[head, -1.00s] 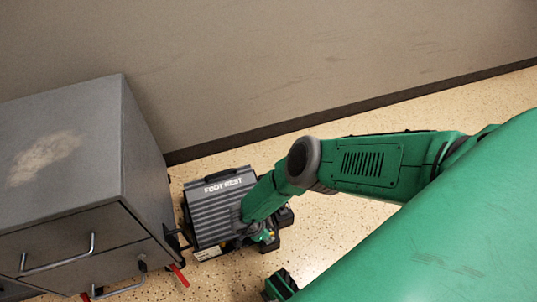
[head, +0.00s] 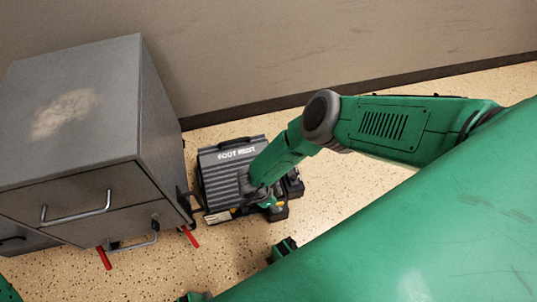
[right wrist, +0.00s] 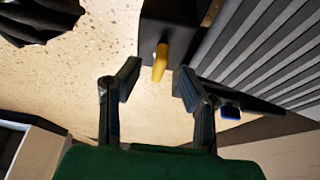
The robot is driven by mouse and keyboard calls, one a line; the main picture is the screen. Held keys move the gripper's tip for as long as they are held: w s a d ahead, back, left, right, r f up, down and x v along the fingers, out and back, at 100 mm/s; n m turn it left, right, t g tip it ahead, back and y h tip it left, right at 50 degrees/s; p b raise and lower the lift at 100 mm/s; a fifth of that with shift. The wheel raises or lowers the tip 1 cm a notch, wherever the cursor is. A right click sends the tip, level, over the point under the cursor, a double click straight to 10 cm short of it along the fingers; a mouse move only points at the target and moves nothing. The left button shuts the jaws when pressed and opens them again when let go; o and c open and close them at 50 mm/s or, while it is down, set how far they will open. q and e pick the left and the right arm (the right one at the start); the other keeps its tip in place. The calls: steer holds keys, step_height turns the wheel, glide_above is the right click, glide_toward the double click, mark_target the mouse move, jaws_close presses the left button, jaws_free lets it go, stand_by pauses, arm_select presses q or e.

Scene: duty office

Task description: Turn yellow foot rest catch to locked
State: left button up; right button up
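The dark grey ribbed foot rest (head: 217,178) lies on the floor beside the grey cabinet in the head view. Its ribbed top also shows at the right of the right wrist view (right wrist: 262,55). The yellow catch (right wrist: 160,62) sticks out from a dark block on the foot rest's side, just beyond my fingertips. My right gripper (right wrist: 158,84) is open and empty, with the catch ahead of the gap between its fingers. In the head view my right gripper (head: 271,201) is at the foot rest's right side, partly hidden by my arm. My left gripper is not clearly visible.
The grey cabinet (head: 75,110) with metal drawer handles stands close to the foot rest's left. Red bars (head: 189,237) stick out below it. The wall (head: 260,50) runs behind. Speckled floor (head: 340,195) is clear to the right.

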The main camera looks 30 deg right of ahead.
steer(key=s+v, duration=0.1)
steer(key=v, duration=0.8)
steer(key=shift+w+r, duration=0.2)
steer(key=shift+w, duration=0.3)
steer(key=shift+a, duration=0.1)
